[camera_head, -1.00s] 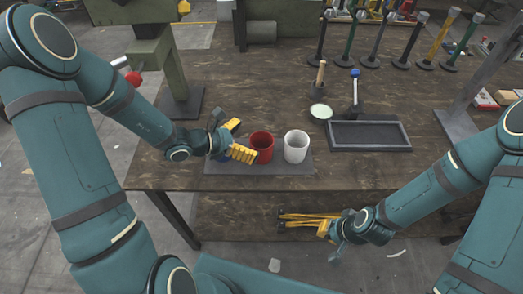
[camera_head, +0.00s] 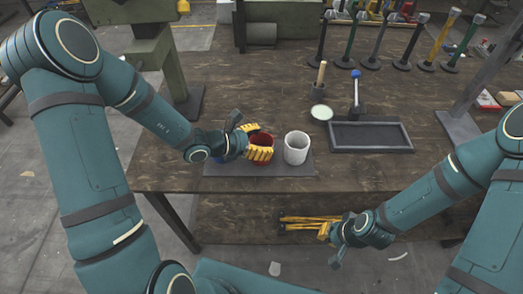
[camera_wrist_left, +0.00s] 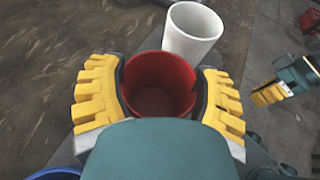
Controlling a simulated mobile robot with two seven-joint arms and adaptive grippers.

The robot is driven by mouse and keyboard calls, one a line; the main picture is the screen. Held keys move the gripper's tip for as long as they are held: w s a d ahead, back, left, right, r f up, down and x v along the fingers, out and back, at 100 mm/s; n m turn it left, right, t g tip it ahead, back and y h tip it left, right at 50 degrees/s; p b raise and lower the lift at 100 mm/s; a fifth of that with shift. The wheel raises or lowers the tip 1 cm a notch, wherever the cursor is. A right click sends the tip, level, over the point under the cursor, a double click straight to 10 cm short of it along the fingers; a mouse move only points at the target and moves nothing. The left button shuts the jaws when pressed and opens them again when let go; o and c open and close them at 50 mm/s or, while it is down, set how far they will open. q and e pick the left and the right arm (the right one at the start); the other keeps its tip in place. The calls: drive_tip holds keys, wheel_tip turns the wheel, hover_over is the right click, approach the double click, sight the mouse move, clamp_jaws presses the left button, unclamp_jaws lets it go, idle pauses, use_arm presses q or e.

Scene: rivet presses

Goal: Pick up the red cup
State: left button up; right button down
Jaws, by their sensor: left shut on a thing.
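The red cup (camera_head: 263,140) stands upright on the grey mat (camera_head: 232,169) on the table; it also shows in the left wrist view (camera_wrist_left: 160,82). My left gripper (camera_head: 259,147) is shut on the red cup, with its yellow fingers on opposite sides of it. They hide much of the cup in the head view. My right gripper (camera_head: 283,222) is low in front of the table's edge, away from the cup. Its yellow fingers look close together, but I cannot tell whether they are shut.
A white cup (camera_head: 296,148) stands just right of the red one. A blue rim (camera_wrist_left: 58,173) shows at the lower left of the left wrist view. A dark tray (camera_head: 370,150) lies to the right. Several presses (camera_head: 380,45) line the back.

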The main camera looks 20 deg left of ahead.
use_arm(q)
wheel_tip(320, 180, up, 10)
drive_tip(key=p, duration=0.3)
idle(0.3)
